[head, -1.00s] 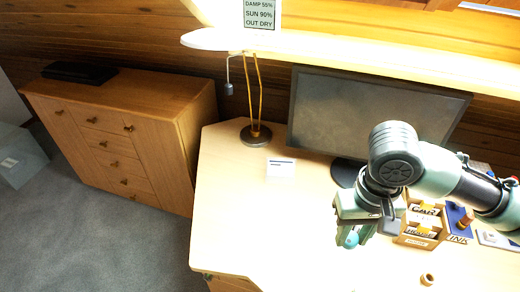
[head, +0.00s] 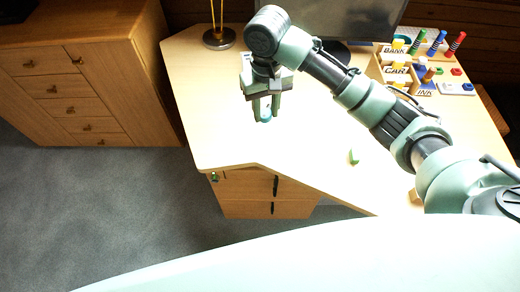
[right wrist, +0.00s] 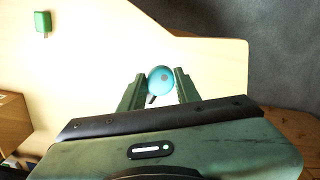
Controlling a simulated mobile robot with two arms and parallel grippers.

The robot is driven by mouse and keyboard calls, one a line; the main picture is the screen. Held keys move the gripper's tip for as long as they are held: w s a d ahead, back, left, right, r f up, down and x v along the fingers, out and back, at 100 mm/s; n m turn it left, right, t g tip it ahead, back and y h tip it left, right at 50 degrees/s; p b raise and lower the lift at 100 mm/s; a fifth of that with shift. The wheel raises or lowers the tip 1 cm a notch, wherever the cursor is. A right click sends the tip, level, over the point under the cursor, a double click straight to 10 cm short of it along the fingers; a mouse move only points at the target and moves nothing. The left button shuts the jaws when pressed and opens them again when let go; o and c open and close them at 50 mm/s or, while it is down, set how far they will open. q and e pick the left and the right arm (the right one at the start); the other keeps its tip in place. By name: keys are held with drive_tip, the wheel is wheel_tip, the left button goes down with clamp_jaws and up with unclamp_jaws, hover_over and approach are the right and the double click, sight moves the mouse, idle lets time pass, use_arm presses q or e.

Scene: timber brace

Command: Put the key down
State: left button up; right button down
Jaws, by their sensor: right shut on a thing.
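The key shows as a round teal head (head: 265,115) in the head view, at the tips of my right gripper (head: 263,106). In the right wrist view the teal head (right wrist: 160,80) sits between the two green fingers of my right gripper (right wrist: 159,88), with a small dark part below it. The gripper is shut on it and points down over the left part of the desk (head: 215,130). I cannot tell whether the key touches the desktop. My left gripper is not in view.
A small green block (head: 353,157) lies on the desk, right of my gripper. Labelled boxes (head: 397,70) and coloured pegs (head: 436,44) stand at the back right. A lamp base (head: 218,38) and monitor (head: 350,18) are behind. Drawers (head: 268,190) sit under the front edge.

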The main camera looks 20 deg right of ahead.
hover_over(265, 151)
wheel_tip(265, 151, down, 5)
wheel_tip(265, 151, down, 7)
drive_tip(key=shift+a+f, duration=0.1)
wheel_tip(265, 151, down, 3)
drive_tip(key=shift+s+f, duration=0.1)
drive_tip(key=shift+f, duration=0.4)
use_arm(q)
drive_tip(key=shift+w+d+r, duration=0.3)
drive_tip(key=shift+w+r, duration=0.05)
use_arm(e)
drive_tip(key=shift+f, duration=0.1)
drive_tip(key=shift+f, duration=0.15)
drive_tip(key=shift+f, duration=0.15)
drive_tip(key=c, duration=1)
unclamp_jaws()
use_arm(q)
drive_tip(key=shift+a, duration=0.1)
